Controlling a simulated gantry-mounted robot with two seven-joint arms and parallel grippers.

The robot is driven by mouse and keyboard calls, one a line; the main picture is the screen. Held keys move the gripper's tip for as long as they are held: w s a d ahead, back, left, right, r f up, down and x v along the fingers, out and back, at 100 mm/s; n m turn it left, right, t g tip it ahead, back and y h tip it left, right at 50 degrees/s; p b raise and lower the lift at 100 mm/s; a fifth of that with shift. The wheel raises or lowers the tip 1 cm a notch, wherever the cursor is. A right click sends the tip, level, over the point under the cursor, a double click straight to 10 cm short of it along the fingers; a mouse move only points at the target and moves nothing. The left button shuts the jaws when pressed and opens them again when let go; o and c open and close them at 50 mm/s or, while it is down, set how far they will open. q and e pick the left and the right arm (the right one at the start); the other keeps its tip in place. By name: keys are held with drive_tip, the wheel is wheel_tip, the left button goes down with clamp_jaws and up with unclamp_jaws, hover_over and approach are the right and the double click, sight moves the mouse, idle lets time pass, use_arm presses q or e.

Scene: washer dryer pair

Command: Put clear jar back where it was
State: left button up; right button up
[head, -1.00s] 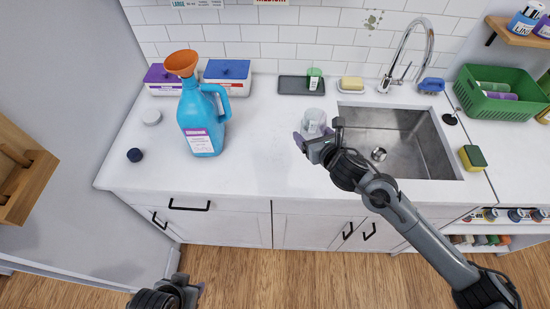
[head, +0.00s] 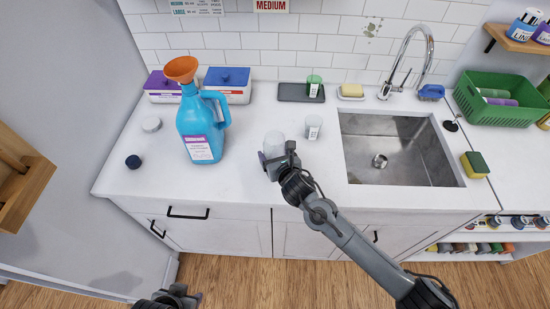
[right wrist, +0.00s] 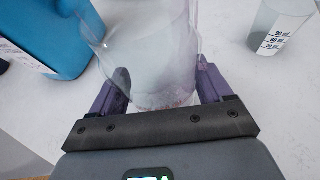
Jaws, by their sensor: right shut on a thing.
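The clear jar (head: 273,142) is in my right gripper (head: 276,158), over the counter between the blue jug and the sink. In the right wrist view the clear jar (right wrist: 150,55) sits between the two purple fingers of my right gripper (right wrist: 160,88), which is shut on it. I cannot tell whether its base touches the counter. My left gripper (head: 180,296) is at the bottom edge of the head view, away from the counter; its fingers are too unclear to judge.
A blue jug (head: 200,135) with an orange funnel stands left of the jar. A small measuring cup (head: 313,127) stands to its right, before the sink (head: 395,150). The front counter is clear.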

wheel_tip(320, 180, down, 2)
drive_tip(key=shift+f, duration=0.1)
